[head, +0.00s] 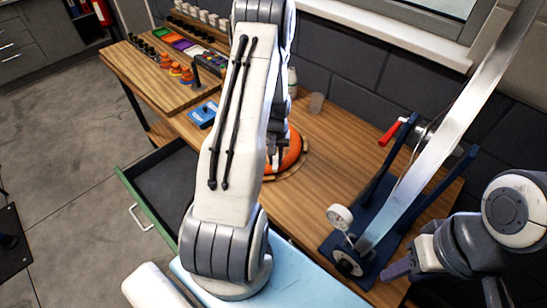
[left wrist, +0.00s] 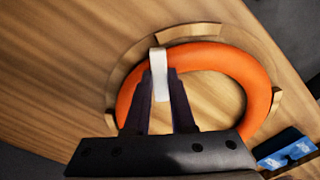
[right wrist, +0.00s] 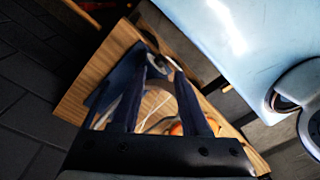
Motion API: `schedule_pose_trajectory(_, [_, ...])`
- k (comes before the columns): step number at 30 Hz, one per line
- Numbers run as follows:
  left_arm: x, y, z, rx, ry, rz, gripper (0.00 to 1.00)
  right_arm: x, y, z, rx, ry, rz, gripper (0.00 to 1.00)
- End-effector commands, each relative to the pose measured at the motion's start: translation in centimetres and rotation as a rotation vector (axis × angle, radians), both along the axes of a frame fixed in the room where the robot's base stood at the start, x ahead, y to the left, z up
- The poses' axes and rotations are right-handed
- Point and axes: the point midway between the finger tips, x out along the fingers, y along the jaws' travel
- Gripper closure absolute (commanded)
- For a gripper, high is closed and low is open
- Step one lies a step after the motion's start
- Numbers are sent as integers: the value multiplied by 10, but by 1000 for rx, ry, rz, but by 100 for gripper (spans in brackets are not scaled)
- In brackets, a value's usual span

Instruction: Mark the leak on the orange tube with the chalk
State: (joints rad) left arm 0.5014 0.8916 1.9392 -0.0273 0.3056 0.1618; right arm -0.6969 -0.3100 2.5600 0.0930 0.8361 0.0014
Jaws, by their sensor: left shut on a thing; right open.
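The orange tube (left wrist: 255,78) is a ring lying in a round wooden holder (left wrist: 117,75) on the bench; in the head view the tube (head: 292,152) is partly hidden behind my left arm. My left gripper (left wrist: 160,78) is shut on the white chalk (left wrist: 160,72). The chalk overlaps the tube's upper left part in the left wrist view; I cannot tell whether they touch. No leak can be made out on the tube. My right gripper (right wrist: 165,75) is open and empty, over the bench's right end; it shows at lower right in the head view (head: 392,272).
A blue wheel stand (head: 382,205) with a wheel, a dial gauge (head: 340,217) and a red handle (head: 390,133) stands on the right. A blue box (head: 203,115) lies left of the tube. An open green drawer (head: 150,205) juts out in front. Bare bench lies between tube and stand.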

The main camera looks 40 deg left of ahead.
Motion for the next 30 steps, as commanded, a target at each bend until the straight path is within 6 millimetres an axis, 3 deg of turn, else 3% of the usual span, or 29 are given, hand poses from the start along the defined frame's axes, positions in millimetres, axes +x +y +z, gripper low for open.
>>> schedule_pose_trajectory(30, [10, -8, -1, 0, 0, 0, 100, 0, 0, -2, 0, 0, 0, 55])
